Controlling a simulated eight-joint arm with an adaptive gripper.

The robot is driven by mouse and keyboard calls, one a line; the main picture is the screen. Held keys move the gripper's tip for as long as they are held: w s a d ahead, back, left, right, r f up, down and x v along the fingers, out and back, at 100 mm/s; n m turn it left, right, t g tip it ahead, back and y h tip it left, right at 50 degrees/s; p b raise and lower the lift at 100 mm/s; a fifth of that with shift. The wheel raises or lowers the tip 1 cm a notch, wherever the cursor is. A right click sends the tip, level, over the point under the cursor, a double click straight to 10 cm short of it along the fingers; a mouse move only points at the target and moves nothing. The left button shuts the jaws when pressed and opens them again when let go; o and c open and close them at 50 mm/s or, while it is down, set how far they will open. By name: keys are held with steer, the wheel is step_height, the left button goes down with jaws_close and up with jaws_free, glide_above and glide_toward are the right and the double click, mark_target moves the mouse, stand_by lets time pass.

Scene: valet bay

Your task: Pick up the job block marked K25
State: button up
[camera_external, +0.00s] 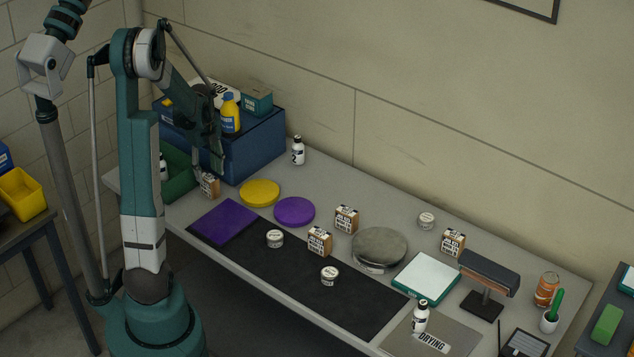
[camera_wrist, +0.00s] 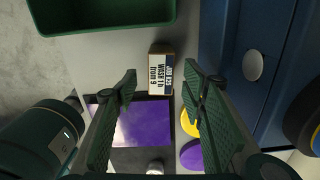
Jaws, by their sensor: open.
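Several small tan job blocks with white printed labels stand on the grey bench. One block (camera_external: 208,186) is at the left end, beside the green bin, and shows in the wrist view (camera_wrist: 160,75). Its label there reads about "WASH 1h from 9"; the top line with the job mark is too small to read surely. Other blocks stand mid-bench (camera_external: 346,219), nearer the front (camera_external: 320,241) and at the right (camera_external: 453,243); their marks are unreadable. My gripper (camera_external: 217,165) is open and empty above the left block, which appears between the fingertips (camera_wrist: 160,92) in the wrist view.
A green bin (camera_wrist: 100,22) and a blue case (camera_external: 258,143) flank the left block closely. A purple square (camera_external: 224,221), a yellow disc (camera_external: 260,193) and a purple disc (camera_external: 294,212) lie nearby. The dark mat (camera_external: 360,305) has bare room.

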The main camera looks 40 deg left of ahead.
mark_target(210, 186)
steer(key=shift+f, duration=1.15)
steer(key=shift+f, duration=2.6)
steer(key=c, duration=1)
